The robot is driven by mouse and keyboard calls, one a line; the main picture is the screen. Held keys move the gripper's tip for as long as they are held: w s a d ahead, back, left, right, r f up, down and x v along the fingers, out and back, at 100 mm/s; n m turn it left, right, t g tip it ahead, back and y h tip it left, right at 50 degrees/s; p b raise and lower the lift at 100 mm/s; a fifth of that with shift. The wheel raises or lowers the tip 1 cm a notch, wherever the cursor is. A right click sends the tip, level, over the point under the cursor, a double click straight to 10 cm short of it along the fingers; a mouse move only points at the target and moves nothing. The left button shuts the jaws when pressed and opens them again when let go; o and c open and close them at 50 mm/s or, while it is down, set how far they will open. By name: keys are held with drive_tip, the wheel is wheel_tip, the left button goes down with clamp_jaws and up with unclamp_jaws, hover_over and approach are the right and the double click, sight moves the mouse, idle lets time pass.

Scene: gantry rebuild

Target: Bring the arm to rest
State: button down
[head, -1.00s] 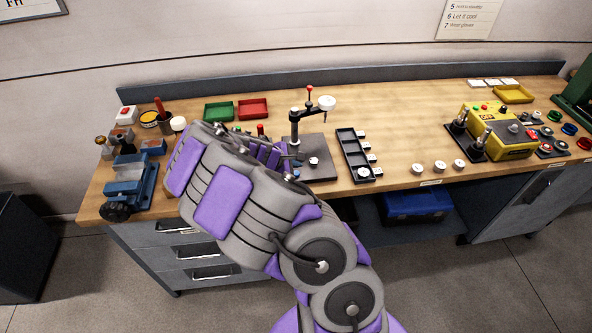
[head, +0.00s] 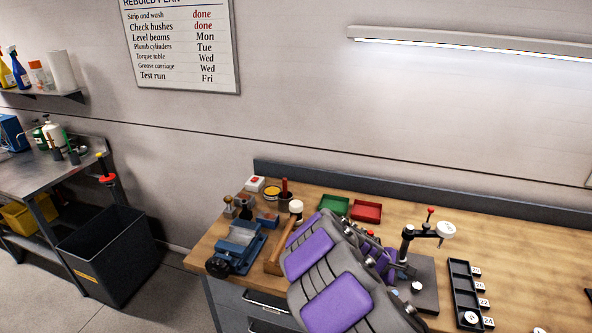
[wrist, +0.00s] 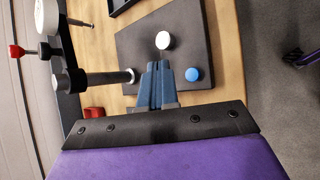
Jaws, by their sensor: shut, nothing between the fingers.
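My arm, grey with purple panels, reaches over the wooden workbench (head: 560,245) in the head view, and it hides part of the bench top. In the wrist view my gripper (wrist: 158,66) has its two blue-grey fingers together with nothing between them. The fingertips are over a dark plate (wrist: 190,35), close to a white round piece (wrist: 165,41). A blue round piece (wrist: 193,74) lies right of the fingers.
A gauge stand (head: 407,250) rises close beside my arm. A black slotted tray (head: 459,285) stands right of it. Green (head: 334,205) and red (head: 366,212) trays lie behind the arm, a blue vise (head: 240,245) to its left. A dark bin (head: 110,255) stands on the floor.

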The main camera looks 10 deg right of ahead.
drive_tip(key=s+a+r+m+g+y, duration=0.2)
drive_tip(key=s+a+r+m, duration=0.5)
drive_tip(key=s+r, duration=0.45)
drive_tip(key=s+a+r+m+y, duration=0.2)
drive_tip(key=s+a+r+y, duration=0.2)
drive_tip(key=s+a, duration=1.7)
drive_tip(key=a+y, duration=0.2)
drive_tip(key=y, duration=0.1)
drive_tip(key=shift+s+m, duration=0.25)
drive_tip(key=shift+m, duration=0.15)
